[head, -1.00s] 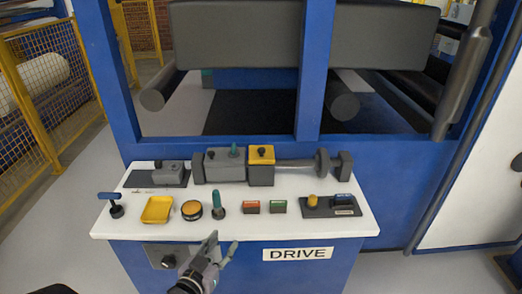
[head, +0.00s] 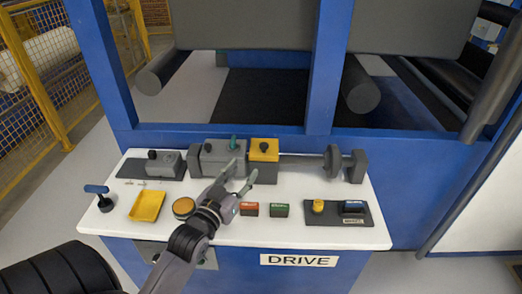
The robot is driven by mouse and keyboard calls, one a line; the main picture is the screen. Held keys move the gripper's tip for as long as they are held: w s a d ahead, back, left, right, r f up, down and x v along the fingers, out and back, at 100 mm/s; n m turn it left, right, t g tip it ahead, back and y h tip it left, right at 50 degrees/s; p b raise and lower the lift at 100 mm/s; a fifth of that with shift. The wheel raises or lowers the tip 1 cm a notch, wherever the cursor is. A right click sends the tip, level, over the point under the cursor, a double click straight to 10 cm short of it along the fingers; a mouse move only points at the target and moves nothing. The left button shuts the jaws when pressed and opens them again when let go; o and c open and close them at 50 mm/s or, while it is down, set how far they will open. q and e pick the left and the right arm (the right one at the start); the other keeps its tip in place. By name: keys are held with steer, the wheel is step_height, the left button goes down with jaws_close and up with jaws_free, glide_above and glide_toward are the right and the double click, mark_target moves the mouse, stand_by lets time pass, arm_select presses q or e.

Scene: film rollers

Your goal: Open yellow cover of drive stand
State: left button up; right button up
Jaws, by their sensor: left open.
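The yellow cover (head: 264,150) sits closed on a grey block of the drive stand (head: 308,228), with a dark knob on its top. My left gripper (head: 243,172) is open and empty over the white panel top. Its fingers point up and right towards the yellow cover, just short of it in the picture. My right gripper is not in view.
A grey housing with a green knob (head: 232,143) stands left of the cover, and a shaft with a flange (head: 332,161) lies right of it. Red (head: 249,209) and green (head: 280,210) buttons, a yellow tray (head: 147,205) and a yellow knob (head: 318,206) lie in front. Blue posts rise behind.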

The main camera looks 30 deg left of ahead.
mark_target(262, 147)
arm_select(q)
steer(key=w+b, duration=0.1)
steer(key=w, duration=0.2)
steer(key=w+a+b, duration=0.1)
steer(key=w, duration=0.3)
steer(key=w+b, duration=0.1)
steer(key=w, duration=0.3)
steer(key=shift+a+f, duration=0.15)
steer(key=shift+a, duration=0.2)
steer(key=shift+w, duration=0.3)
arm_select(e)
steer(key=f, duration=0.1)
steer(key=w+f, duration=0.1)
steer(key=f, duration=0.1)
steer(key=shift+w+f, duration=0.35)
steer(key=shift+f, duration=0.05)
arm_select(q)
jaws_close()
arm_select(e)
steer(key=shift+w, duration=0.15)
